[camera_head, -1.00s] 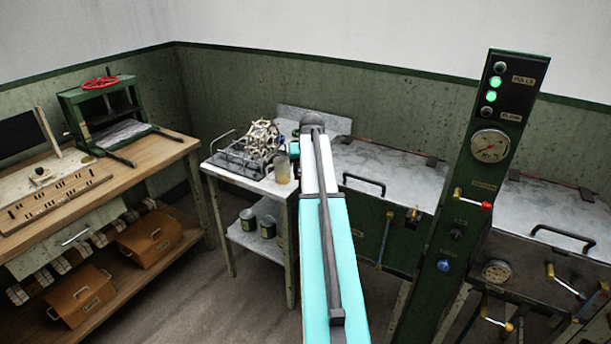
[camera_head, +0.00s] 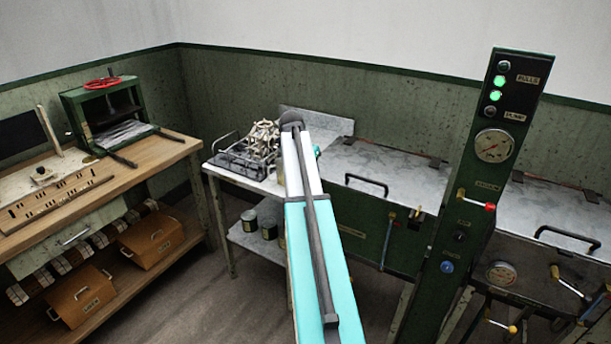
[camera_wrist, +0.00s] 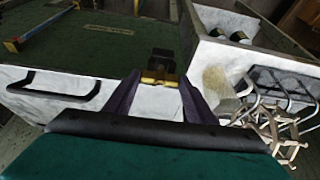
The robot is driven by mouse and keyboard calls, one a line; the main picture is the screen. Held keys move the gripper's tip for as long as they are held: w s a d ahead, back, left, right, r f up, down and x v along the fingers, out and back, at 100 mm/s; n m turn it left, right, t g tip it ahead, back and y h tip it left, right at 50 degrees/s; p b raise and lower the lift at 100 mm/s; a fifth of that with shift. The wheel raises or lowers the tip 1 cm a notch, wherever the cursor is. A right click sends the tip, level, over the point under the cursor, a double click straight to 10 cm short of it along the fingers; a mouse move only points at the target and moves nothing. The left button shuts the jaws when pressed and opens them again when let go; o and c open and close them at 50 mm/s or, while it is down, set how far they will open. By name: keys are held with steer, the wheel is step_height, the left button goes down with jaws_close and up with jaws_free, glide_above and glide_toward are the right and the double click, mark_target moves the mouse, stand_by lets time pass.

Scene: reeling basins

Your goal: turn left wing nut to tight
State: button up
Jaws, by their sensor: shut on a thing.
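My gripper (camera_wrist: 160,85) shows in the wrist view, its two purple-grey fingers closed in on a small brass piece, the wing nut (camera_wrist: 160,78), at their tips. The wing nut sits in front of a dark bracket at the edge of a green panel. I cannot tell from this view how far it is turned. In the head view my pale turquoise arm reaches away from me towards the gap between the small table and the basin (camera_head: 400,170). It hides the gripper and the wing nut there.
A small metal table (camera_head: 270,187) with a wire rack and a tangled pale reel (camera_head: 262,138) stands left of my arm. A control post (camera_head: 470,190) with green lamps and a gauge rises on the right. A wooden bench (camera_head: 150,160) stands at the left.

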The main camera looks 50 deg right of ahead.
steer(key=shift+s+d, duration=0.15)
steer(key=shift+d, duration=0.05)
stand_by(0.3)
steer(key=o, duration=1)
steer(key=shift+o, duration=0.2)
steer(key=shift+a, duration=0.1)
steer(key=shift+r, duration=0.15)
steer(key=b+v, duration=0.3)
steer(key=v, duration=1)
steer(key=shift+a+r, duration=0.2)
